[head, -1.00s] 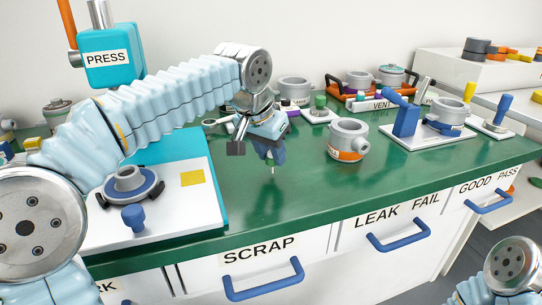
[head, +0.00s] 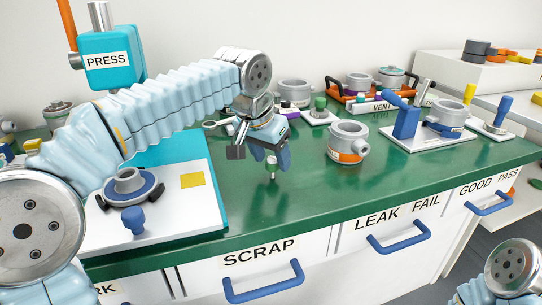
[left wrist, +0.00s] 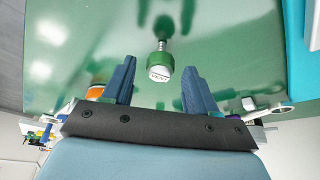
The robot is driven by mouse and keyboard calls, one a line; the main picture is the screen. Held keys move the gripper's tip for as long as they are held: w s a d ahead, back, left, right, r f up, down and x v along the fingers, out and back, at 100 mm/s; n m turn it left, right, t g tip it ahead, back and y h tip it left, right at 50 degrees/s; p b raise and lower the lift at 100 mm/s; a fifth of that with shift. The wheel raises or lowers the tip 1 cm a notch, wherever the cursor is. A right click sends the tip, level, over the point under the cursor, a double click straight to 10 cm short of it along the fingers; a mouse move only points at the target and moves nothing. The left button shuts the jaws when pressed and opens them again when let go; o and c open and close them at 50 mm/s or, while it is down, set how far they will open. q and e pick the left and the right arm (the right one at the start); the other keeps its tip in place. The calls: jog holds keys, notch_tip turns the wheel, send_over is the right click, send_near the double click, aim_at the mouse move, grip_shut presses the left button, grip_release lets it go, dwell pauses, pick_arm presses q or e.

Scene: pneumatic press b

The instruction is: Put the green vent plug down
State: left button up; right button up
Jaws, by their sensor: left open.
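The green vent plug (head: 271,160) is upright, stem down, over the green countertop in front of the SCRAP drawer. It also shows in the left wrist view (left wrist: 160,66), between the two blue fingers with a gap on each side. Its pale stem reaches down to or very near the counter; I cannot tell for certain that it touches. My left gripper (head: 271,155) is open around and just above the plug, fingers pointing down. It shows in the wrist view (left wrist: 159,68) too. My right gripper is out of view.
A grey housing (head: 348,140) with an orange band stands to the right. The press base (head: 195,205) with its yellow square is at left. Another green-topped part (head: 320,103) sits on a white plate behind. The counter between is clear.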

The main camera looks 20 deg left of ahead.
pick_arm(q)
jog(key=p+v, duration=0.2)
jog(key=v, duration=0.9)
jog(key=shift+s+r, duration=0.2)
jog(key=shift+r, duration=0.1)
